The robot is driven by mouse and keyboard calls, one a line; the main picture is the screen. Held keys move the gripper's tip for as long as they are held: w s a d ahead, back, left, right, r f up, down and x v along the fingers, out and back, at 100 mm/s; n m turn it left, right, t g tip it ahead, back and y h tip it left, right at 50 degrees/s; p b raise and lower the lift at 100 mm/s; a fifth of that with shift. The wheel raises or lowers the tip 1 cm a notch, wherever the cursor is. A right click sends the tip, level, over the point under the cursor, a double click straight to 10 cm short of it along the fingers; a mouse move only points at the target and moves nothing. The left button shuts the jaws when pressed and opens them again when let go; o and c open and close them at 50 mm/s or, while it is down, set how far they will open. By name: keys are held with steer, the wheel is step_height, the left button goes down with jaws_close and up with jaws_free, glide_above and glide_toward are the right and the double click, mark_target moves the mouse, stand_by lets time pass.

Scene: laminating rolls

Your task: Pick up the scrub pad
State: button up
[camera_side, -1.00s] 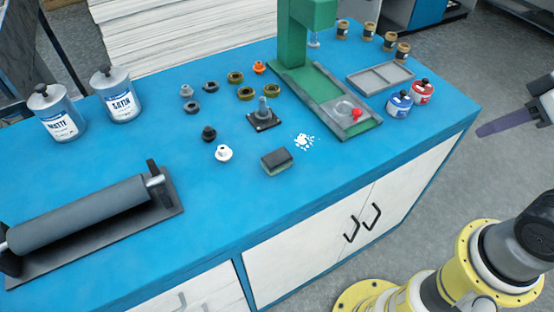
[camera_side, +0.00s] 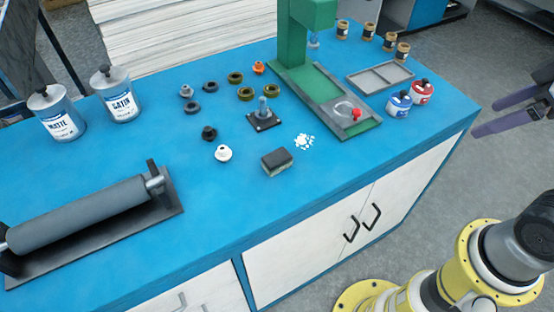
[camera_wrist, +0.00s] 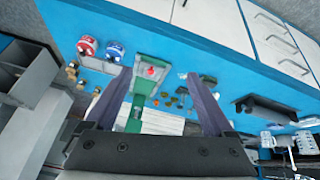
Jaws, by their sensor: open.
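The scrub pad (camera_side: 277,161), a small block with a dark top and a paler greenish lower layer, lies flat near the front edge of the blue bench in the side view. A white splatter (camera_side: 304,141) is just right of it. My gripper (camera_side: 488,118) is at the right edge of the side view, off the bench's right end and well away from the pad. Its two purple fingers are apart with nothing between them.
A green press (camera_side: 298,50) stands right of the pad, with red and blue tins (camera_side: 399,103) and a grey tray (camera_side: 380,76) farther right. Several rings and knobs, including a white knob (camera_side: 223,153), sit left and behind. A roller (camera_side: 80,214) lies front left.

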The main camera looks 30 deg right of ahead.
steer(key=w+r+n, duration=0.3)
steer(key=w+r, duration=0.1)
steer(key=n+g, duration=0.6)
steer(key=n, duration=0.7)
glide_above(277, 157)
step_height(277, 157, down, 14)
step_height(277, 157, down, 13)
steer(key=shift+f, duration=0.1)
jaws_close()
